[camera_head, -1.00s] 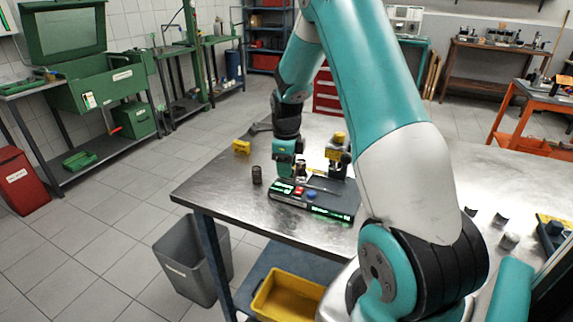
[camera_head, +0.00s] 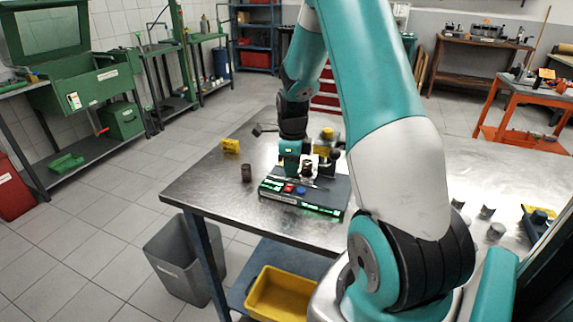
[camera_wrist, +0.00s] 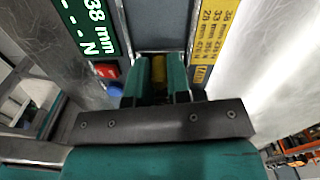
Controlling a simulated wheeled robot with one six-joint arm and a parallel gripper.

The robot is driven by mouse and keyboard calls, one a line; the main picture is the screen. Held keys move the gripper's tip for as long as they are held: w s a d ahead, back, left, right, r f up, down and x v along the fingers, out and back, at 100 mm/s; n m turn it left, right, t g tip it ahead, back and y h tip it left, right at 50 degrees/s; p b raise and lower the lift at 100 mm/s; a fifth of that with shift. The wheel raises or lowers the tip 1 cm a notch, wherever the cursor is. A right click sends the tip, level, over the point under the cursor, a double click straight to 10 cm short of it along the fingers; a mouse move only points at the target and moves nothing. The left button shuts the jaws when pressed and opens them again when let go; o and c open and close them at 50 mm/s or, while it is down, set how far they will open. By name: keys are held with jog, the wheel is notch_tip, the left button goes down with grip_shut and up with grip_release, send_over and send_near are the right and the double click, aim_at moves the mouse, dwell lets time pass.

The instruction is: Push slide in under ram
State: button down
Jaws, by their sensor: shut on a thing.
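A small press with a dark base (camera_head: 318,198) stands on the metal table. Its front has green displays and red and blue buttons. The press head (camera_head: 327,140), with a yellow top, rises at the back, and the ram is hard to make out. My gripper (camera_head: 291,168) is low over the left part of the base, close beside the press head. In the wrist view my gripper (camera_wrist: 155,85) has its teal fingers close together, with a yellowish strip between them. It is shut on what seems to be the slide, mostly hidden by the fingers.
A dark cylinder (camera_head: 246,173) and a yellow block (camera_head: 231,146) stand on the table left of the press. Several small metal parts lie at the right. A grey bin (camera_head: 185,258) and a yellow crate (camera_head: 275,293) are below. The table's front left is clear.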

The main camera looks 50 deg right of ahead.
jog(key=c, duration=1.1)
grip_release()
notch_tip(320, 180, up, 18)
jog(key=shift+f+b, duration=0.25)
jog(key=shift+b, duration=0.15)
